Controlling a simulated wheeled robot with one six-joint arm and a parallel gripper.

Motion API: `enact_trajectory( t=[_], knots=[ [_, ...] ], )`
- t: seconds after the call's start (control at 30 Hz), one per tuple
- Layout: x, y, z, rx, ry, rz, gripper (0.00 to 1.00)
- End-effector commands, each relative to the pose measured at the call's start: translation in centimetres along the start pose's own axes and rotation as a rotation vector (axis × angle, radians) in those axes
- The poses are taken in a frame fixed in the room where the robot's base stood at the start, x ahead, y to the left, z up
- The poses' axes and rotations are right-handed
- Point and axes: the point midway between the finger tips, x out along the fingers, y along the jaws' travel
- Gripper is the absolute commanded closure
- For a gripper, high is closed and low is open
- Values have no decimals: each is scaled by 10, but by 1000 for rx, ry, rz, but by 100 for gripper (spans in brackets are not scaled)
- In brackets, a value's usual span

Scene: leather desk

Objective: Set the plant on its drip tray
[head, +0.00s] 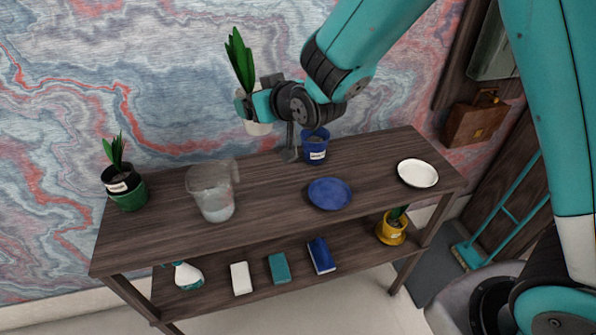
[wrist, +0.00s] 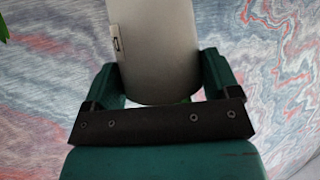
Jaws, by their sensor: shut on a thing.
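A plant with tall upright green leaves (head: 240,62) in a white pot (head: 258,128) is held by my gripper (head: 256,105), above the back edge of the wooden stand and clear of its top. In the wrist view the pale pot (wrist: 160,50) sits between the two teal fingers (wrist: 160,80), with a small label on its left side. The pictures do not show which belongs to this plant.
On the stand's top (head: 265,205) are a potted plant in a green container (head: 129,192), a clear jug (head: 212,192) and a blue pot (head: 315,147). The lower shelf holds a spray bottle (head: 187,276), several small blocks or books, and a yellow potted plant (head: 391,230).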

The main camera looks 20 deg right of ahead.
Motion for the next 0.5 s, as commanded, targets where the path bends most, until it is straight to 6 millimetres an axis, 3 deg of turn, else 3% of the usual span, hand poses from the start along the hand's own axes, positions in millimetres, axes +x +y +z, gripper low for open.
enact_trajectory(
  t=[0.3, 0.5],
  knots=[
    [33, 1, 82, 0, -8, 1, 66],
    [49, 1, 123, 1, -4, 1, 66]
  ],
)
